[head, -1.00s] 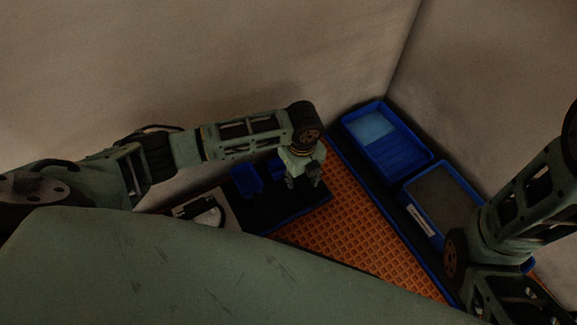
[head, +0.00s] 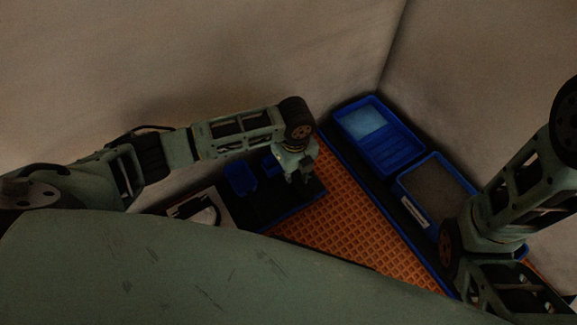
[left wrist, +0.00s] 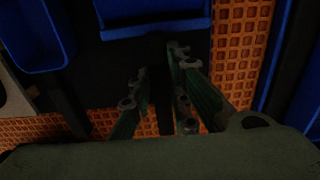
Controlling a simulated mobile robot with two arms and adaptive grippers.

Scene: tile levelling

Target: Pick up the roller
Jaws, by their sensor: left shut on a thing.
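My left gripper (head: 298,178) is over the dark area beside the orange waffle-patterned floor in the head view. In the left wrist view its fingers (left wrist: 160,100) close around a narrow dark bar (left wrist: 158,75), which looks like the roller's handle. The rest of the roller is too dark to make out. My right arm comes in at the right of the head view, but its gripper is out of sight.
Small blue bins (head: 241,180) stand just left of my left gripper. A blue tray with a pale blue patch (head: 404,160) and a grey-filled blue tray (head: 431,226) lie to the right. The orange waffle surface (head: 345,215) between is clear. A pale board (head: 222,205) lies left.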

